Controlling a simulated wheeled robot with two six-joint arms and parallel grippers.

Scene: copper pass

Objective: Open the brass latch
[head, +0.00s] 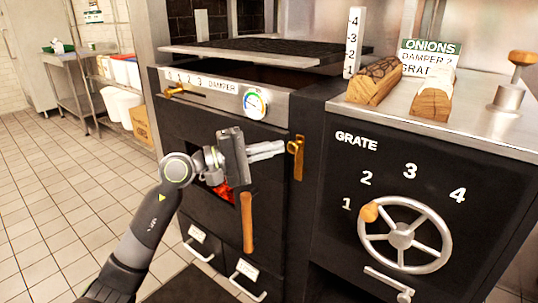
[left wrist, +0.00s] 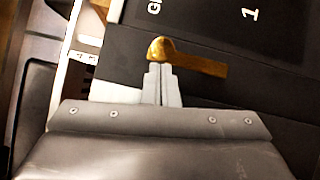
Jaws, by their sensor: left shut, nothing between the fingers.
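The brass latch (head: 298,160) is at the right edge of the oven's dark front, its bar hanging down in the head view. In the left wrist view the latch (left wrist: 203,64) shows a rounded knob with a flat bar running right. My left gripper (head: 283,147) is shut and empty, its fingers pointing right at the upper part of the latch. In the left wrist view its fingertips (left wrist: 160,72) are right at the knob; I cannot tell whether they touch. The oven door (head: 270,187) appears closed, with red glow behind my gripper. My right gripper is not in view.
A wooden handle (head: 247,222) hangs below my left gripper. Right of the latch is a spoked grate wheel (head: 401,236) with its knob near 1. A damper slider (head: 175,90) and gauge (head: 255,103) sit above. Wood logs (head: 374,82) lie on the counter.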

